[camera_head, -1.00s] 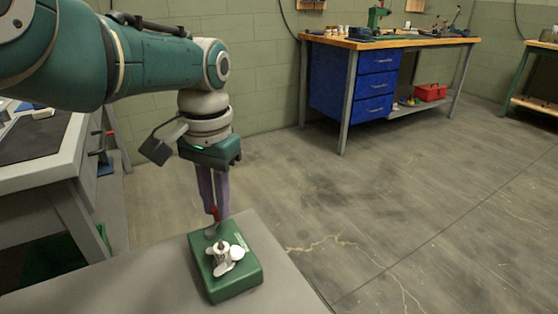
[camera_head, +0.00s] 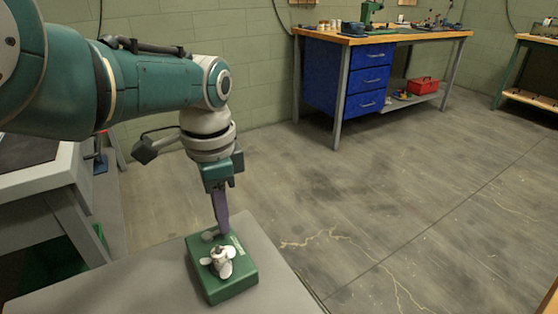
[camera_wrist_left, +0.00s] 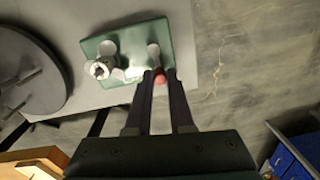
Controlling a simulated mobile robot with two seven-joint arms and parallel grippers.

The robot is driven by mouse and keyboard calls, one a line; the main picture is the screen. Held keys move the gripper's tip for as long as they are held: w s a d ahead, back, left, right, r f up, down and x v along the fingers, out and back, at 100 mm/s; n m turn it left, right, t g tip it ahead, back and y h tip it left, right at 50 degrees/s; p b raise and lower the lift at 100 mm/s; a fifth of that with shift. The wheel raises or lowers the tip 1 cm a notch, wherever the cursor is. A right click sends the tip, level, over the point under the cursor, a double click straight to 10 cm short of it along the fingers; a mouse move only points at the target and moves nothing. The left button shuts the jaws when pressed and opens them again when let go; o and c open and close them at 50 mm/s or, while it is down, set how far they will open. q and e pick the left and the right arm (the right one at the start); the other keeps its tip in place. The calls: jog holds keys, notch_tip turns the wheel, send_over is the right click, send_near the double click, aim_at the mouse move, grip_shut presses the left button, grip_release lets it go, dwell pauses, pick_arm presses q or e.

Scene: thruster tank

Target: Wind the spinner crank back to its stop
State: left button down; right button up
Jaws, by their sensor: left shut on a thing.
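The spinner is a green box (camera_head: 236,285) on a grey tabletop, with a white bladed propeller (camera_head: 220,263) on its top. Its pale crank arm (camera_head: 209,235) shows at the box's far edge and in the wrist view (camera_wrist_left: 153,52). My left gripper (camera_head: 222,228) points down at that edge. In the wrist view my left gripper (camera_wrist_left: 160,79) is shut on the crank's red knob (camera_wrist_left: 159,77), which sits between the fingertips. In the head view the fingers hide the knob. My right gripper is in neither view.
The grey tabletop (camera_head: 275,295) has bare room right of the box. Another grey table (camera_head: 45,180) stands at the left. A workbench with blue drawers (camera_head: 368,80) and a red toolbox (camera_head: 422,86) stand at the back. The floor between is clear.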

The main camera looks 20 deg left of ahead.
pick_arm(q)
jog(key=shift+d+r, duration=0.1)
dwell(0.5)
jog(key=c, duration=0.8)
grip_release()
notch_tip(320, 180, up, 10)
jog(key=p, duration=0.9)
jog(key=shift+s, duration=0.2)
